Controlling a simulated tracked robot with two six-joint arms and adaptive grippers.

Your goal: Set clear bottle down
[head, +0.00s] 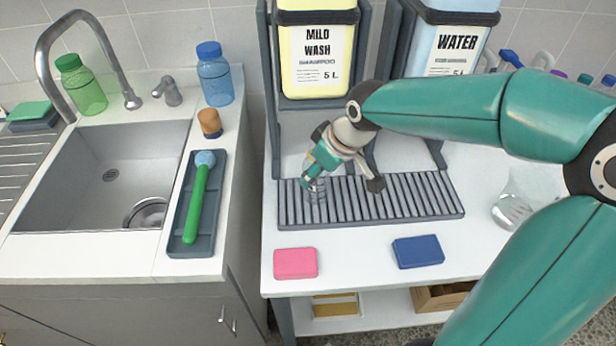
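My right arm comes in from the right, and its gripper (318,176) points down and left over the left part of the slatted grey drain rack (410,212). A small see-through shape, which looks like the clear bottle (318,194), shows right at the gripper's lower end, over the slats. The gripper hides its upper part. I cannot tell whether the fingers grip it or whether its base touches the slats. My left gripper is not in view.
Yellow shampoo (316,50) and blue water (455,45) containers stand on frames behind the rack. A pink sponge (295,263) and blue sponge (418,251) lie in front. A clear vessel (512,208) is at right. The rack's right part is bare. A sink (105,178) is left.

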